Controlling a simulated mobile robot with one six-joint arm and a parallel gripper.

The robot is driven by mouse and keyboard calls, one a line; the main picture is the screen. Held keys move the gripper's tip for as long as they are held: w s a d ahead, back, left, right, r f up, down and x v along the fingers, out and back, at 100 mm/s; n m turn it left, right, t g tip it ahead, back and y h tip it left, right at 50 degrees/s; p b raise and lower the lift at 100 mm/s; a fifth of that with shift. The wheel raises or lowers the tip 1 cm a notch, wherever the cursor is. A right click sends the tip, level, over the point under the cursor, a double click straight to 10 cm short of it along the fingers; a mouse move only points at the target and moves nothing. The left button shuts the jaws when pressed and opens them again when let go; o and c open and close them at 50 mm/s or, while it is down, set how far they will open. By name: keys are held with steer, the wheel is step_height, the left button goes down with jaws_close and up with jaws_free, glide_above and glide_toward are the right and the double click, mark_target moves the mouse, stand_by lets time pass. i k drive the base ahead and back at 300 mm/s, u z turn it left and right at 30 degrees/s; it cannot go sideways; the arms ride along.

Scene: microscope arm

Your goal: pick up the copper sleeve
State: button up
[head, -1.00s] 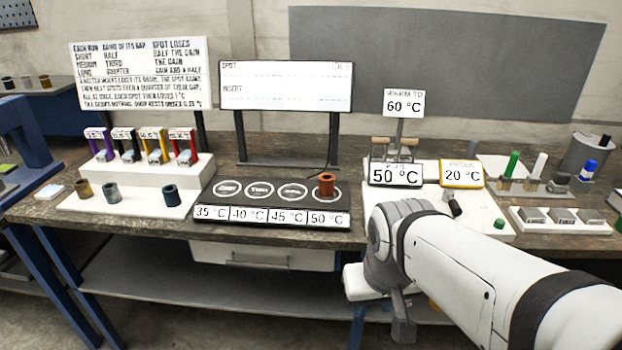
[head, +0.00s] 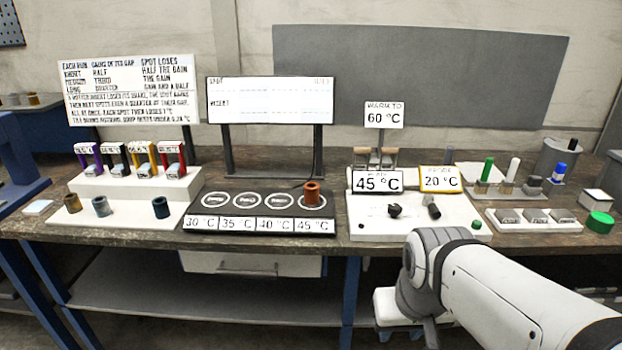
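The copper sleeve (head: 312,194) is a short reddish-brown hollow cylinder. It stands upright on the rightmost ringed spot of the dark spot plate (head: 222,207), above the label 45 °C. My arm reaches in from the lower right, well right of and nearer than the sleeve. A narrow grey part (head: 431,334) hangs down at the arm's end, in front of the bench edge. I cannot make out separate fingertips there. Nothing touches the sleeve.
Brass, grey and dark blue sleeves stand on a white board (head: 130,217) at the left. A white pad (head: 375,232) with small dark parts and signs reading 45 °C and 20 °C lies right of the spot plate. The sign boards (head: 270,100) stand behind.

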mark_target(311, 189)
steer(key=i, duration=1)
